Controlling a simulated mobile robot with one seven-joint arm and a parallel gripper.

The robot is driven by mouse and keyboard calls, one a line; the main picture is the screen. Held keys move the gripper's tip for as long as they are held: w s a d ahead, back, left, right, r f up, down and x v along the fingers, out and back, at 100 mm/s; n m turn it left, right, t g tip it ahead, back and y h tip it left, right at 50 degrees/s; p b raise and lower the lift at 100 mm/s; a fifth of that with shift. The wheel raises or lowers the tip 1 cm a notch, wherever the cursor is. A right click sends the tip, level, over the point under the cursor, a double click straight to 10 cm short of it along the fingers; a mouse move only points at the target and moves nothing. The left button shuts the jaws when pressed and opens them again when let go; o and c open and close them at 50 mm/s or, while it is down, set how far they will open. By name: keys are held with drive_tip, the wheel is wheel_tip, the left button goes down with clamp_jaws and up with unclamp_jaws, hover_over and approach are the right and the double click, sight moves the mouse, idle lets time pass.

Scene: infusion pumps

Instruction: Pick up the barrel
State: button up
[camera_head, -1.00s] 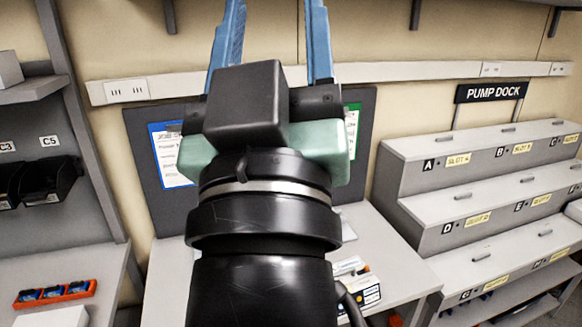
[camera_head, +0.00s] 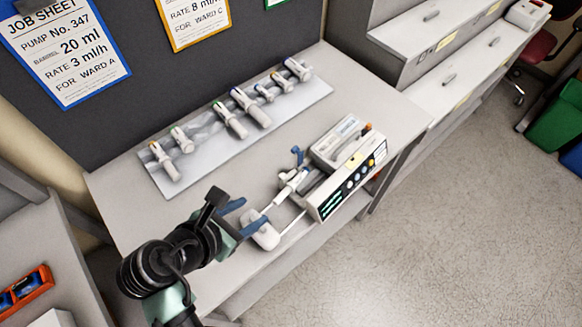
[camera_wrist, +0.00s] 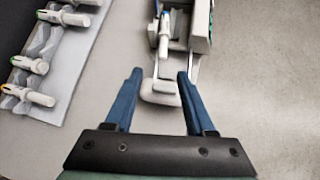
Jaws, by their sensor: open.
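Several white syringe barrels with coloured ends lie in a row on a pale rack (camera_head: 290,108) in the head view, among them one at the near left end (camera_head: 164,162) and a larger one (camera_head: 250,107) mid-row. The wrist view shows a few at its left, one nearest (camera_wrist: 28,95). Another barrel (camera_head: 290,187) lies in the infusion pump (camera_head: 352,170); it also shows in the wrist view (camera_wrist: 164,40). My gripper (camera_head: 246,215) is open and empty. Its fingers (camera_wrist: 160,74) point toward the pump's white end block (camera_head: 265,237), which appears between them in the wrist view.
A job sheet (camera_head: 65,50) on the dark board reads pump 347, barrel 20 ml, rate 3 ml/h, ward A. Bare table (camera_head: 245,180) lies between rack and pump; open floor lies right.

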sight(281, 197)
drive_tip(key=x, duration=0.6)
drive_tip(key=d+x, duration=0.1)
drive_tip(key=x, duration=0.5)
drive_tip(key=shift+w+d+p, duration=0.1)
drive_tip(key=shift+p, duration=0.2)
clamp_jaws()
